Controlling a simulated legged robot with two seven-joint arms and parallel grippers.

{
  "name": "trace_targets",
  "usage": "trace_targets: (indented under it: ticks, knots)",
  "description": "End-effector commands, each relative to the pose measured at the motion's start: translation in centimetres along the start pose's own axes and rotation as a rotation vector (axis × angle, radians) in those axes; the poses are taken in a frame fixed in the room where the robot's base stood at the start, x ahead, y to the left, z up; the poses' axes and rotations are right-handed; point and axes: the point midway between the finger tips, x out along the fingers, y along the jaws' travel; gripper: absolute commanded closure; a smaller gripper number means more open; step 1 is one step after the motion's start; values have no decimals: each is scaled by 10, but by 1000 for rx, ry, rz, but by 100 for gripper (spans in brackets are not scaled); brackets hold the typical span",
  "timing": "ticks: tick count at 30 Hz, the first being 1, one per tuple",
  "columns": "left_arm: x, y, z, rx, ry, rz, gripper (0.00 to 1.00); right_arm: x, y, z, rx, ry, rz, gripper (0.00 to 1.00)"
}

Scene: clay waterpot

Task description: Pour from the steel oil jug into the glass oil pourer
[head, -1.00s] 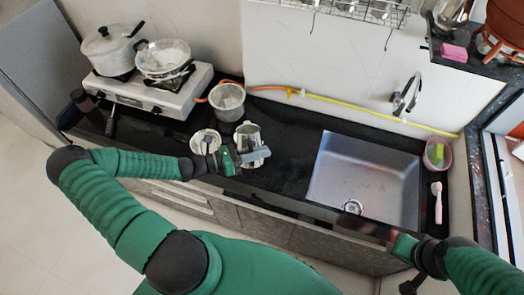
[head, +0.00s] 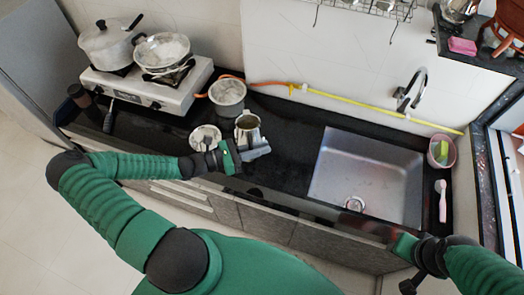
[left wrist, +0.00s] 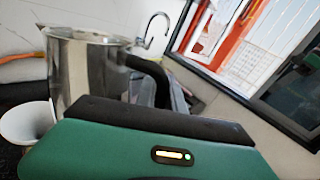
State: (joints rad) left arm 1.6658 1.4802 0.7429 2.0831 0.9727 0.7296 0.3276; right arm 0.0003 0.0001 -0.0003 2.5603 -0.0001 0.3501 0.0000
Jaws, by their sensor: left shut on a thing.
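The steel oil jug (head: 248,130) is a shiny metal pot with a black handle, on or just above the black counter; I cannot tell which. My left gripper (head: 252,153) is shut on the jug, at its near side. In the left wrist view the jug (left wrist: 88,65) looks roughly upright, and its black handle runs down behind my green gripper body. A white flared, funnel-like mouth (left wrist: 25,122) shows below and left of the jug. The glass oil pourer is not clearly made out. My right gripper (head: 407,262) is at the lower right, away from the jug; its fingers are unclear.
A pale round dish-like thing (head: 205,136) is left of the jug, and a grey pot (head: 228,96) stands behind. A gas stove (head: 150,92) with pots is at the far left. The sink (head: 368,175) is right, with clear counter (head: 290,140) before it.

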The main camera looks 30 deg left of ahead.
Motion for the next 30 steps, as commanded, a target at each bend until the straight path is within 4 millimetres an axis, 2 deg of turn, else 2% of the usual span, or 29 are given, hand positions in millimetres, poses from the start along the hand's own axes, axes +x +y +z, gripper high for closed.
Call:
trace_targets:
  ticks: [5,18,30]
  knots:
    - [-1,0,3,4,-3,-1,100,-3,0,-1,0,0,0,64]
    - [0,-13,51,167,-34,-1,100,-37,0,-9,0,1,0,64]
    - [-2,-9,50,178,-39,-2,100,-36,0,-9,0,0,0,64]
